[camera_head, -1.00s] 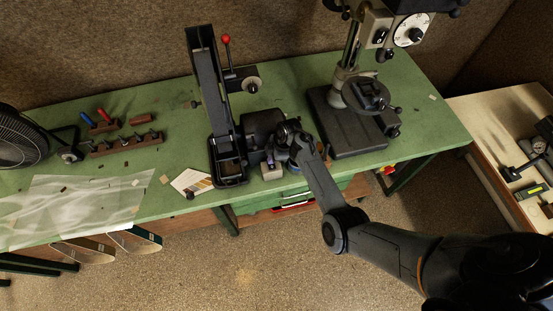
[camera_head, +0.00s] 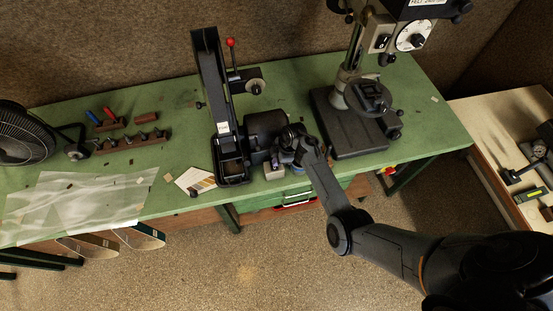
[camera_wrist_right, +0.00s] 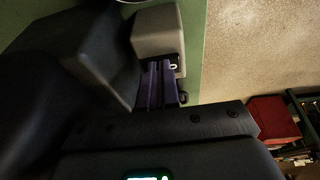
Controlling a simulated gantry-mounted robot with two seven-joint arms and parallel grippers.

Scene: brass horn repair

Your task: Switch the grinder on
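The black belt grinder (camera_head: 222,110) stands upright on the green bench, with a motor housing (camera_head: 266,124) at its right side. A small beige box (camera_head: 274,173) sits at the bench's front edge, right of the grinder's base. In the right wrist view the beige box (camera_wrist_right: 158,30) shows a small dark switch (camera_wrist_right: 174,66) with a white mark on its end. My right gripper (camera_head: 276,162) is right at this box. Its purple fingers (camera_wrist_right: 160,72) look close together with nothing between them, their tips near the switch. I cannot tell whether they touch it. My left gripper is not in view.
A drill press (camera_head: 350,120) stands right of my right wrist. A red-knobbed lever (camera_head: 231,45) rises behind the grinder. A fan (camera_head: 22,135), tool racks (camera_head: 130,142) and a clear sheet (camera_head: 75,205) are at left. Floor in front of the bench is free.

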